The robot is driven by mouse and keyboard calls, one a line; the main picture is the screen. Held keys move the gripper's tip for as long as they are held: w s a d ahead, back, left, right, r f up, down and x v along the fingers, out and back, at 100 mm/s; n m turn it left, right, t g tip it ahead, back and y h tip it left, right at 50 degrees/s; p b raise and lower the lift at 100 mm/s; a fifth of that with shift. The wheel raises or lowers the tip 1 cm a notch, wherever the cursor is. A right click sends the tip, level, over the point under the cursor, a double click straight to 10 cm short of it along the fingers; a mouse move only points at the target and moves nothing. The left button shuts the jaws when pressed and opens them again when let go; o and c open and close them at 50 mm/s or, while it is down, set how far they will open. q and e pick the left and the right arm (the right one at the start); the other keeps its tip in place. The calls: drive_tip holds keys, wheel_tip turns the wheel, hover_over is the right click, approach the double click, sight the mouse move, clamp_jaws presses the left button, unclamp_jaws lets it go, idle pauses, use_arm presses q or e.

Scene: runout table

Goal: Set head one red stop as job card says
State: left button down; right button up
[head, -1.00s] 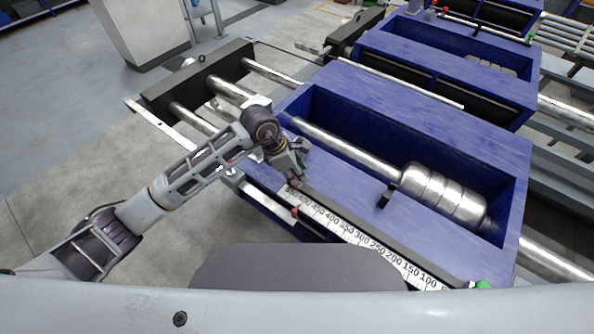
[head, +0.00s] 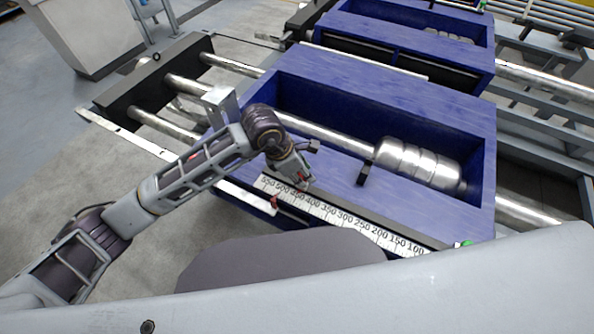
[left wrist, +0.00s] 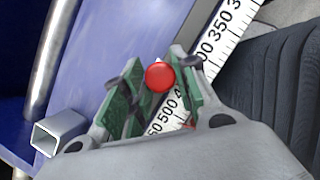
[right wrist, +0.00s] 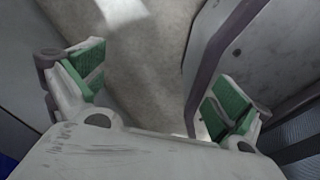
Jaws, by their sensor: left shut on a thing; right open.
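The red stop shows as a round red knob (left wrist: 160,77) between the green-padded fingers of my left gripper (left wrist: 155,88) in the left wrist view. My left gripper (head: 303,184) is shut on it, above the high-number end of the white scale (head: 340,217). A small red pointer (head: 274,202) sits at the scale's lower edge, around the 500 mark; the exact reading is too small to tell. It also shows in the left wrist view (left wrist: 188,125). My right gripper (right wrist: 160,95) is open and empty, away from the table. I see no job card.
The blue frame (head: 470,212) holds a metal shaft with a ribbed roller (head: 420,164). A black block (head: 367,173) stands on the frame's near rail. A square metal tube (left wrist: 58,133) is beside the left gripper.

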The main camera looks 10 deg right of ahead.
use_arm(q)
drive_tip(key=c, duration=1.3)
unclamp_jaws()
drive_tip(key=shift+c, duration=0.2)
drive_tip(key=shift+o, duration=1.1)
use_arm(e)
drive_tip(key=shift+s+a, duration=0.4)
drive_tip(key=shift+s, duration=0.25)
use_arm(q)
drive_tip(key=shift+r, duration=0.15)
use_arm(e)
drive_tip(key=shift+w, duration=0.2)
use_arm(q)
drive_tip(key=shift+a+r, duration=0.2)
drive_tip(key=shift+r, duration=0.2)
drive_tip(key=v, duration=1.1)
drive_tip(key=shift+d, duration=0.15)
use_arm(e)
drive_tip(key=shift+w, duration=0.1)
